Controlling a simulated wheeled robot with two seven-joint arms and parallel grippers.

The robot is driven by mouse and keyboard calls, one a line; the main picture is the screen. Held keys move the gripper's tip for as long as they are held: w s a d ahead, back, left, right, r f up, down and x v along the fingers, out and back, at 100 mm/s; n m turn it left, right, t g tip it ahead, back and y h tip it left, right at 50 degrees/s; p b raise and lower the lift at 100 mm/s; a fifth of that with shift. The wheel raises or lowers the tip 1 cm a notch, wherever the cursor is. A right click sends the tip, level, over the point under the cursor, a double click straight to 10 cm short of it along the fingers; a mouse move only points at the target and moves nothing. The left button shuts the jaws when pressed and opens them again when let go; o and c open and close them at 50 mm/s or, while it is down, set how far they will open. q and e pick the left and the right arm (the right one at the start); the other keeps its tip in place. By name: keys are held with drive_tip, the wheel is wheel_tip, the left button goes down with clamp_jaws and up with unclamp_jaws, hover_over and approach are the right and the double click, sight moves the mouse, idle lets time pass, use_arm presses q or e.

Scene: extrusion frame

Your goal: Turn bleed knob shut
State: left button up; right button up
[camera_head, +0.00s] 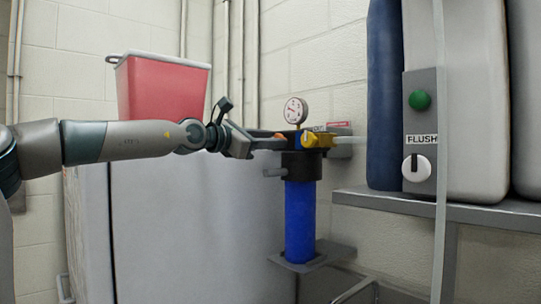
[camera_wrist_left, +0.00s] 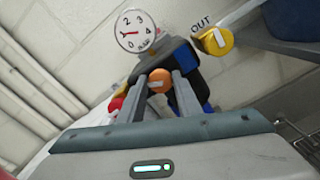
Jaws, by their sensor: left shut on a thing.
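My left gripper (camera_head: 272,143) reaches in from the left to the head of the blue filter housing (camera_head: 300,220). In the left wrist view its two grey fingers close around a small round orange knob (camera_wrist_left: 159,79), which I take as the bleed knob. The knob is mostly hidden by the fingers in the head view. Above it is a round pressure gauge (camera_head: 295,110), which also shows in the left wrist view (camera_wrist_left: 135,31) with its needle off zero. A yellow valve knob (camera_head: 318,140) sits right of the knob, beside an "OUT" label. My right gripper is out of view.
A red bin (camera_head: 162,88) stands on a grey cabinet (camera_head: 200,220) behind my arm. At right, a grey shelf (camera_head: 450,208) carries tanks and a panel with a green button (camera_head: 419,100) and a white FLUSH knob (camera_head: 416,168). A pale vertical post stands in front of them.

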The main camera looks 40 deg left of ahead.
use_arm(q)
drive_tip(key=m+b, duration=0.2)
drive_tip(key=shift+f+m, duration=0.3)
drive_tip(key=shift+m, duration=0.1)
drive_tip(key=m+b, duration=0.1)
drive_tip(key=m, duration=0.1)
drive_tip(key=shift+m, duration=0.4)
drive_tip(key=m, duration=0.2)
drive_tip(key=shift+d+r+m, duration=0.1)
drive_tip(key=shift+r+m, duration=0.05)
drive_tip(key=shift+m, duration=0.25)
drive_tip(key=m, duration=0.3)
drive_tip(key=shift+m, duration=0.4)
drive_tip(key=shift+p, duration=0.3)
drive_tip(key=shift+m, duration=0.3)
drive_tip(key=o, duration=1)
drive_tip(key=shift+s, duration=0.1)
